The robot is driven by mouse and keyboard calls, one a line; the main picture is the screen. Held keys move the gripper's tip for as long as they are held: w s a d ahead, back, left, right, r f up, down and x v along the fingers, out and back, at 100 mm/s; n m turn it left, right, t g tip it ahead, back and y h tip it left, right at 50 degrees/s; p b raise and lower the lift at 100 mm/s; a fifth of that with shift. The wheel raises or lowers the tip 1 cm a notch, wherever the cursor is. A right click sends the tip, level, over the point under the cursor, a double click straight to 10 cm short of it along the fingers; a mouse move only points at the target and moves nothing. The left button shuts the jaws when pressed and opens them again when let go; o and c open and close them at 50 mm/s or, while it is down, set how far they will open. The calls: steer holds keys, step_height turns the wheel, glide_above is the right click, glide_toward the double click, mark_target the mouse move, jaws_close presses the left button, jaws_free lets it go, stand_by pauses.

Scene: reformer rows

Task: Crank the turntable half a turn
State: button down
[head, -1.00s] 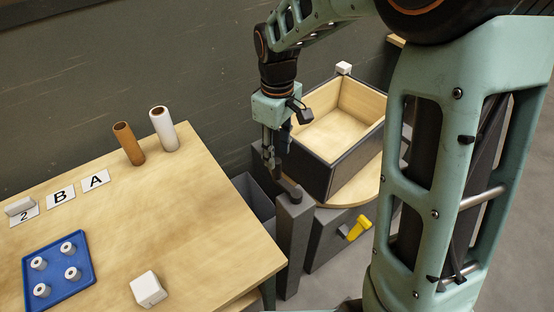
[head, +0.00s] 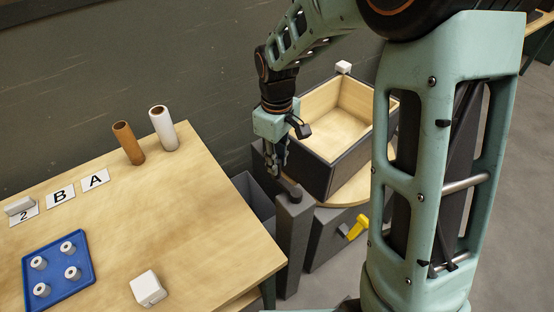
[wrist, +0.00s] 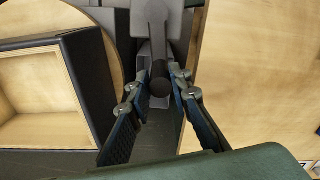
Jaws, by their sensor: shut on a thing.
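The round wooden turntable (head: 355,190) carries a dark-sided, open box (head: 345,150) with a pale, empty inside. A grey post (head: 293,240) stands at its near left, with a short dark crank arm on top. In the wrist view the crank arm (wrist: 156,35) runs down to a round dark handle (wrist: 160,85). My gripper (head: 275,168) points down at the crank, left of the box. In the wrist view its two fingers are shut around the handle. In the head view the fingers partly hide the handle.
A yellow lever (head: 355,228) sticks out from the turntable's dark base. A wooden table (head: 190,215) at left holds a blue tray (head: 80,283), a white block (head: 148,288) and two upright rolls. A grey bin (head: 255,200) stands between table and post.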

steer(key=shift+w+d+m, duration=0.4)
steer(key=shift+d+m, duration=0.1)
steer(key=shift+m, duration=0.4)
steer(key=c, duration=1.8)
jaws_free()
steer(key=shift+o, duration=0.2)
steer(key=shift+a+r, duration=0.1)
step_height(320, 180, up, 12)
